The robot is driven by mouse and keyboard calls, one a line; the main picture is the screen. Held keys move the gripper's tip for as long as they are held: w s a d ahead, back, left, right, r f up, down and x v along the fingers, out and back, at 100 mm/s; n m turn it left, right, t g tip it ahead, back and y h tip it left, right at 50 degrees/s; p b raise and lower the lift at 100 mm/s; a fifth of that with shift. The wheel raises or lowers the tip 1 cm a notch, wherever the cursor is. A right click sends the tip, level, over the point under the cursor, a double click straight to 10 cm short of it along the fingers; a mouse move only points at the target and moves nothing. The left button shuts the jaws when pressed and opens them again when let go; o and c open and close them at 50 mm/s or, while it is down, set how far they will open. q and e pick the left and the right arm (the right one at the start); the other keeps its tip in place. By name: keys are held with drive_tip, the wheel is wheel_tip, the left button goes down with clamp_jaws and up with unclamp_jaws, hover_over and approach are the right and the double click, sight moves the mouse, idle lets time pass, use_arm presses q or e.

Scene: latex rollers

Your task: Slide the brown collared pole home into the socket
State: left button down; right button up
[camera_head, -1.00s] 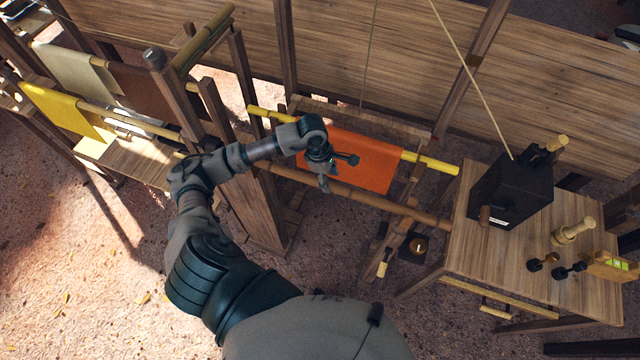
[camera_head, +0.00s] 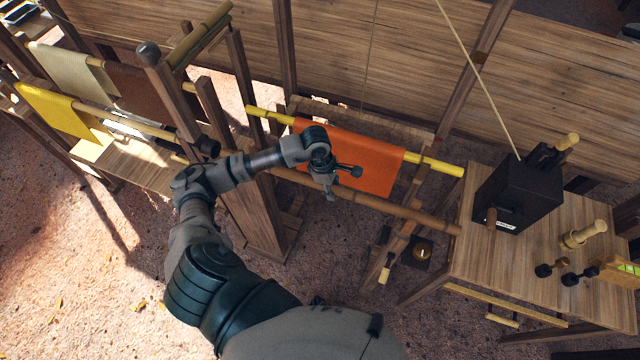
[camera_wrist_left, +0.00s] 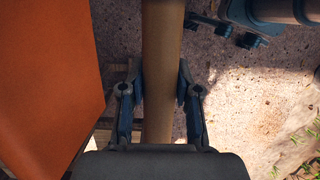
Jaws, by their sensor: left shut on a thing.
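The brown pole (camera_head: 397,209) runs slantwise from the wooden post on the left to the edge of the right-hand table. A dark round collar or cap (camera_head: 207,147) shows near its left end. My left gripper (camera_head: 330,192) is around the pole near its middle. In the left wrist view, the pole (camera_wrist_left: 162,40) passes between the two fingers of the left gripper (camera_wrist_left: 160,88), which are shut on it. The pole's right end meets the table edge; I cannot make out a socket opening there.
An orange sheet (camera_head: 365,160) hangs from a yellow pole (camera_head: 440,165) just behind my gripper. The table (camera_head: 480,250) bears a black box (camera_head: 518,195) and dark knobs (camera_head: 570,278). A wooden post (camera_head: 250,205) stands left.

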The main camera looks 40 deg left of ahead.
sight(312, 182)
use_arm(q)
drive_tip(key=shift+a, duration=0.2)
drive_tip(key=shift+s+a, duration=0.1)
drive_tip(key=shift+a, duration=0.5)
drive_tip(key=shift+s+a+f, duration=0.1)
drive_tip(key=shift+s+a, duration=0.05)
drive_tip(key=shift+a, duration=0.3)
drive_tip(key=shift+a+b, duration=0.15)
drive_tip(key=shift+b, duration=0.25)
drive_tip(key=shift+a, duration=0.2)
drive_tip(key=shift+s+a, duration=0.2)
drive_tip(key=shift+a, duration=0.45)
use_arm(e)
drive_tip(key=shift+a+f, duration=0.15)
drive_tip(key=shift+f, duration=0.4)
use_arm(q)
drive_tip(key=shift+s+a+b, duration=0.1)
drive_tip(key=shift+a+b, duration=0.3)
drive_tip(key=shift+a, duration=0.05)
use_arm(e)
drive_tip(key=shift+a+f, duration=0.2)
drive_tip(key=shift+a, duration=0.1)
use_arm(q)
drive_tip(key=shift+s+a, duration=0.1)
drive_tip(key=shift+a, duration=0.25)
use_arm(e)
drive_tip(key=shift+s+f, duration=0.1)
